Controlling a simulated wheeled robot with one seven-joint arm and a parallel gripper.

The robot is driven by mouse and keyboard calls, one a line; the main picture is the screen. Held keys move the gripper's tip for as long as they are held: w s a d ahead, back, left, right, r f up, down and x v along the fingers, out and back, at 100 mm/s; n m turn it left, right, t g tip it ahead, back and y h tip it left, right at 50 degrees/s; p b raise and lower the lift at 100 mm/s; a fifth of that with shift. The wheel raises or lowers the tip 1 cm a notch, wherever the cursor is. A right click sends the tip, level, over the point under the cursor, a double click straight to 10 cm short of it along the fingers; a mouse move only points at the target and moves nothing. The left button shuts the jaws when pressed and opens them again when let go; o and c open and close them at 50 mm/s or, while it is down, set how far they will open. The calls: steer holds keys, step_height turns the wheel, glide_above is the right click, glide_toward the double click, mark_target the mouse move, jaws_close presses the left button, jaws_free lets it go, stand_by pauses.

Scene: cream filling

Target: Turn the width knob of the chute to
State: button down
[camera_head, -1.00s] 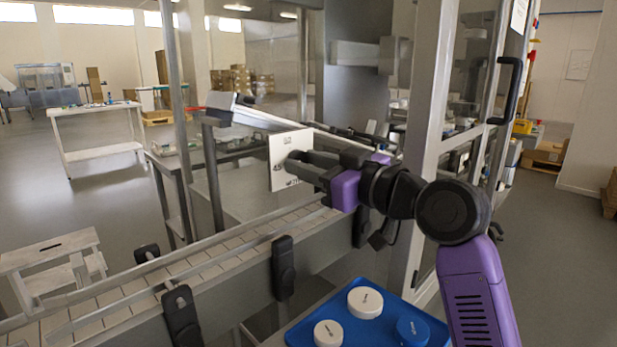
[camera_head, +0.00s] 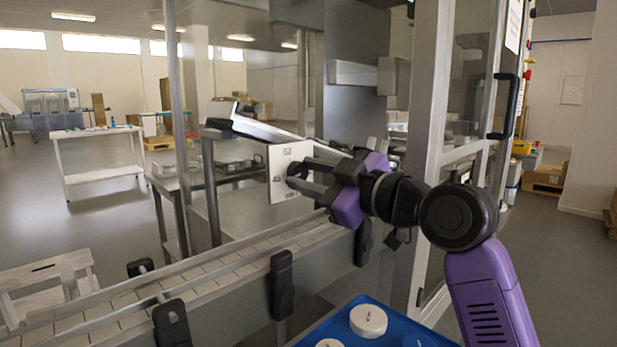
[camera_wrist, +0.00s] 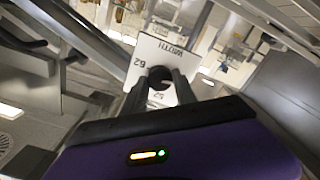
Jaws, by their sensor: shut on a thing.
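The width knob (camera_wrist: 160,76) is small, round and black, and sits on a white plate (camera_head: 283,158) at the end of the chute (camera_head: 262,128). The wrist view shows the plate (camera_wrist: 165,52) tilted, with "WIDTH" and the numbers 62 and 52 printed on it. My gripper (camera_head: 294,175) reaches in from the right in the head view, its two grey fingers at the plate. In the wrist view my gripper (camera_wrist: 160,84) is shut on the knob, a finger on either side. The fingers hide part of the knob, and I cannot read a pointer on it.
A conveyor (camera_head: 200,268) with black side brackets runs below the plate. A blue tray (camera_head: 343,318) holding white round lids (camera_head: 368,320) is at the bottom. A metal-framed glass enclosure (camera_head: 436,130) stands right of the plate, close to my arm. A white step stool (camera_head: 48,285) is at the lower left.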

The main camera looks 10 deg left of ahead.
steer(key=shift+f, duration=0.2)
steer(key=c, duration=1)
jaws_free()
steer(key=shift+r, duration=0.15)
steer(key=shift+o, duration=0.2)
steer(key=v, duration=0.8)
steer(key=shift+p, duration=0.35)
